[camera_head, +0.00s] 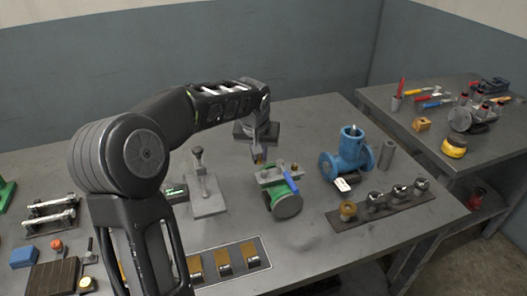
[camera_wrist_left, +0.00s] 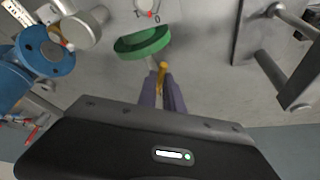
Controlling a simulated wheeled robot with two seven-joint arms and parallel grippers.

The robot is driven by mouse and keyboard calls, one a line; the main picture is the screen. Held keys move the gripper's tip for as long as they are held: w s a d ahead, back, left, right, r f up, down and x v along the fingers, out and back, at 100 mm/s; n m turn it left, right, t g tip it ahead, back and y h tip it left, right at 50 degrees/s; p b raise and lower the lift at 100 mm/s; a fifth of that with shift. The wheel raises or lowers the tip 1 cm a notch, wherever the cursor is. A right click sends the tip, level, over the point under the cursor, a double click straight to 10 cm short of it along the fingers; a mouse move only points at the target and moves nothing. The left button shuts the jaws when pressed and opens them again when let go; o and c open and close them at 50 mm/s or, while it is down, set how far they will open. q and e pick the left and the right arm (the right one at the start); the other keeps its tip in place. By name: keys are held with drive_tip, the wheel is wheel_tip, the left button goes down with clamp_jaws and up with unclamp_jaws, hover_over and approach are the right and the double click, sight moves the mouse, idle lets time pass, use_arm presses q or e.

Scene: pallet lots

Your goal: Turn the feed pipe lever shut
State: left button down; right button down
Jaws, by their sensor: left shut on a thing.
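My left gripper (camera_head: 258,156) reaches down over the back of a grey pipe piece with green flanges (camera_head: 287,207). In the left wrist view my left gripper (camera_wrist_left: 163,88) is shut on a narrow yellow-orange piece (camera_wrist_left: 162,70), which looks like a lever handle. A green flange (camera_wrist_left: 142,44) shows just beyond it. The joint between the yellow piece and the pipe is hidden. My right gripper is in neither view.
A blue valve body (camera_head: 352,155) with a white tag stands to the right, near a grey cylinder (camera_head: 387,155). A clamp stand (camera_head: 207,190) is to the left. A strip of several knobs (camera_head: 385,203) lies in front right. A side table (camera_head: 440,150) holds tools.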

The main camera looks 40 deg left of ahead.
use_arm(q)
drive_tip(key=shift+w+a+m+h+p, duration=0.1)
drive_tip(key=shift+a+m+h+p, duration=0.6)
drive_tip(key=shift+m, duration=1.35)
drive_tip(key=shift+s+a+m+h+p, duration=0.1)
drive_tip(key=shift+a+m+h+p, duration=0.6)
drive_tip(key=shift+m, duration=1.3)
drive_tip(key=shift+w+a+m+h+p, duration=0.1)
drive_tip(key=shift+a+m+h+p, duration=0.6)
drive_tip(key=shift+m, duration=1.35)
drive_tip(key=shift+a+g, duration=0.1)
drive_tip(key=shift+g, duration=0.2)
drive_tip(key=c, duration=1.5)
unclamp_jaws()
